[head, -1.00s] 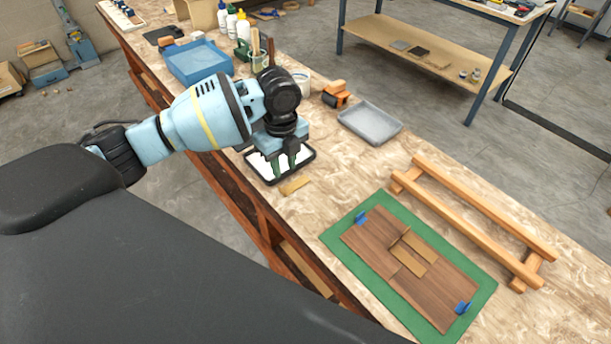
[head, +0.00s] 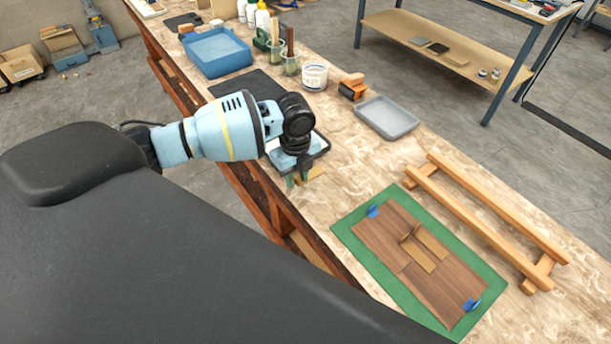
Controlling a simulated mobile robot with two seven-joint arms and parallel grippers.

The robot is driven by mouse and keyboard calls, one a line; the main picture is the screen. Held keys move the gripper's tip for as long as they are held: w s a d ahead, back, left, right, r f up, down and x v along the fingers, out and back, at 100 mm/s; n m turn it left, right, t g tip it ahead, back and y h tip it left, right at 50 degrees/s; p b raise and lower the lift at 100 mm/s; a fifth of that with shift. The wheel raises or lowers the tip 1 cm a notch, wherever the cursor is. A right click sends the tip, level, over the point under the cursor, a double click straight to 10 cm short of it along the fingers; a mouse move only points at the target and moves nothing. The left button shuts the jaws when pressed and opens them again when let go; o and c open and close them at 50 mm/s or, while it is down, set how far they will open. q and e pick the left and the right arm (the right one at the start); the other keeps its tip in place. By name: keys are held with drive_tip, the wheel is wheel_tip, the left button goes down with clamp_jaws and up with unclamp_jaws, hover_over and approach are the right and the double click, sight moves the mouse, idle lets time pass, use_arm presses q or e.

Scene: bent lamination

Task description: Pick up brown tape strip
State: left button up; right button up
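A short tan-brown tape strip (head: 316,173) lies on the bench near its front edge, just in front of a black-rimmed tray. My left gripper (head: 297,179) points down at the strip's left end, with its green fingertips apart. The fingers and gripper body hide part of the strip, and I cannot tell whether they touch it. Two more brown strips lie on the dark wood veneer sheets (head: 385,238): one flat (head: 418,255) and one partly raised (head: 432,243). My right gripper is not in view.
The veneer rests on a green mat (head: 353,237) with blue clips (head: 471,305). A wooden frame (head: 480,215) lies behind it. A grey tray (head: 387,117), a white tub (head: 314,76), a tape dispenser (head: 353,88) and a blue tray (head: 217,52) stand farther back. Bench between strip and mat is clear.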

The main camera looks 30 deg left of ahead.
use_arm(q)
drive_tip(key=shift+f, duration=0.15)
clamp_jaws()
idle(0.4)
